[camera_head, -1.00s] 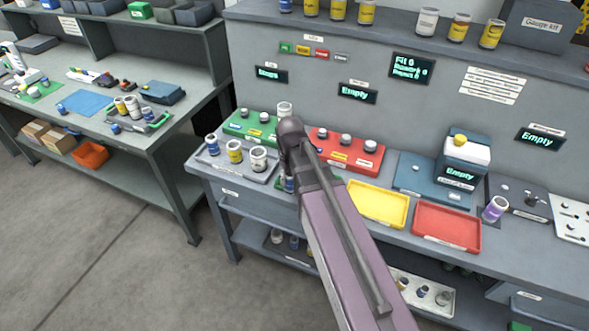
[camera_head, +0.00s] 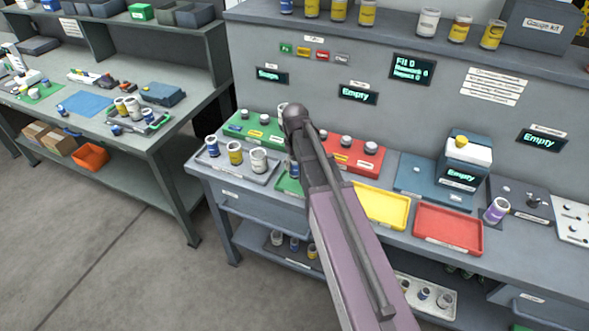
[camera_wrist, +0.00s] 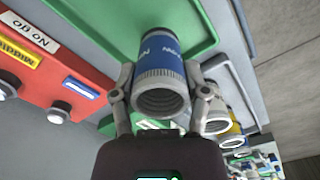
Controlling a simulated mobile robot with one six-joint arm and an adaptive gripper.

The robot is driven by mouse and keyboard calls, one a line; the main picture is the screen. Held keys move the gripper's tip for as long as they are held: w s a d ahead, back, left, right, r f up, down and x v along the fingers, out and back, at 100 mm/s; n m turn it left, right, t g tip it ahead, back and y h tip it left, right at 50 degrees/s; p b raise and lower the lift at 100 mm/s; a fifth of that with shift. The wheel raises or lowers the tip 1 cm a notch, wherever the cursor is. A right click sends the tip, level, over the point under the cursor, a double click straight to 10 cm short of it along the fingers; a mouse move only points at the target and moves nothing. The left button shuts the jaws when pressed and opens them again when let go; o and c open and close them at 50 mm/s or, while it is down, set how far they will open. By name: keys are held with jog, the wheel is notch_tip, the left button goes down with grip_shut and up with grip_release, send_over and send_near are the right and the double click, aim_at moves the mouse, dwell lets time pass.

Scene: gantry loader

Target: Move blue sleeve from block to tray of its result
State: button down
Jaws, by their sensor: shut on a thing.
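My gripper (camera_wrist: 160,88) is shut on the blue sleeve (camera_wrist: 160,60), a white ribbed tube with a blue labelled band, its open end facing the wrist camera. The green tray (camera_wrist: 112,62) lies behind the sleeve in the wrist view; I cannot tell if they touch. In the head view my arm hides the gripper and most of the sleeve, and part of the green tray (camera_head: 287,187) shows beside the arm. The yellow tray (camera_head: 382,222) and red tray (camera_head: 447,247) are empty. The red block (camera_head: 365,168) and green block (camera_head: 240,136) stand behind, with several plugs.
A grey tray (camera_head: 220,172) with several sleeves stands left of the green tray. The back panel carries displays, one (camera_head: 410,68) with Fit, seemingly at 0. The lower shelf holds more sleeves.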

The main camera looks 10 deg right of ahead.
jog(key=shift+w+d+f+b, duration=0.1)
jog(key=shift+w+f+b, duration=0.15)
jog(key=shift+f+b, duration=0.25)
jog(key=shift+w+d+f+b, duration=0.1)
jog(key=shift+w+f+b, duration=0.1)
jog(key=shift+f+b, duration=1.1)
jog(key=shift+f, duration=0.2)
jog(key=shift+c, duration=0.5)
grip_release()
jog(key=shift+r, duration=0.25)
notch_tip(320, 180, up, 12)
jog(key=p, duration=1.2)
jog(key=s+m, duration=0.3)
jog(key=s, duration=1.3)
jog(key=shift+s+m, duration=0.3)
jog(key=shift+s, duration=0.05)
